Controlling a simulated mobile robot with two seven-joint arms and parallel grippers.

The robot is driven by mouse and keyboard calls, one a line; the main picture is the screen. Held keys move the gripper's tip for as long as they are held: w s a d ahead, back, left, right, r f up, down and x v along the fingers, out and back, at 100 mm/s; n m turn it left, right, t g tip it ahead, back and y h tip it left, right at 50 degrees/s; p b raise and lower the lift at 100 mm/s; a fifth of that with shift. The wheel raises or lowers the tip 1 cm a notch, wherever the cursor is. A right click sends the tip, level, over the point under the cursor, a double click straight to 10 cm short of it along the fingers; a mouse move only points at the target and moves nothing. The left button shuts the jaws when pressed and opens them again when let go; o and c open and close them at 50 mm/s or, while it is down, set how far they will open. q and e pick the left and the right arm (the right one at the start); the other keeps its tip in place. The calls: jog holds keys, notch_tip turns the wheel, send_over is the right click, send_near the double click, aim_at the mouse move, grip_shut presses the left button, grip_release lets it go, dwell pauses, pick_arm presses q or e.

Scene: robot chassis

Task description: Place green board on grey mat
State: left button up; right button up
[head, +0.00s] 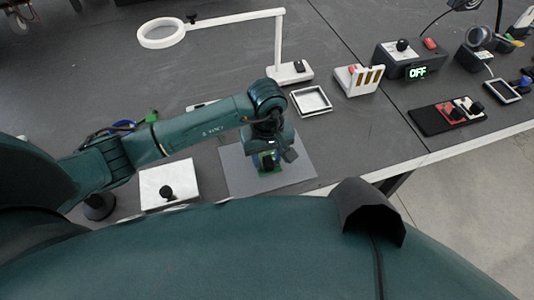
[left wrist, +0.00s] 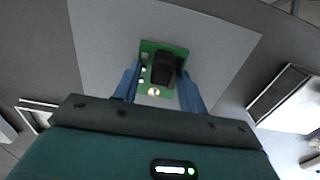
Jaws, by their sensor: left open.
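The green board (head: 268,170) lies on the grey mat (head: 238,178) in the head view, under my left gripper (head: 267,158). In the left wrist view, the green board (left wrist: 148,75) with a black block on it lies on the grey mat (left wrist: 100,40). The blue fingers of my left gripper (left wrist: 157,88) are open, one on each side of the board. The wrist and fingers partly hide the board in the head view. My right gripper does not show.
A white box with a black knob (head: 168,185) stands left of the mat. A small white-framed tray (head: 311,100) and a magnifier lamp stand (head: 290,72) are behind it. A device reading OFF (head: 408,62) stands at the back right. The table's front edge is close to the mat.

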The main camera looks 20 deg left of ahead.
pick_arm(q)
jog(key=shift+w+r, duration=0.1)
jog(key=shift+r, duration=0.4)
notch_tip(320, 180, up, 11)
jog(key=b, duration=0.1)
jog(key=shift+b, duration=0.3)
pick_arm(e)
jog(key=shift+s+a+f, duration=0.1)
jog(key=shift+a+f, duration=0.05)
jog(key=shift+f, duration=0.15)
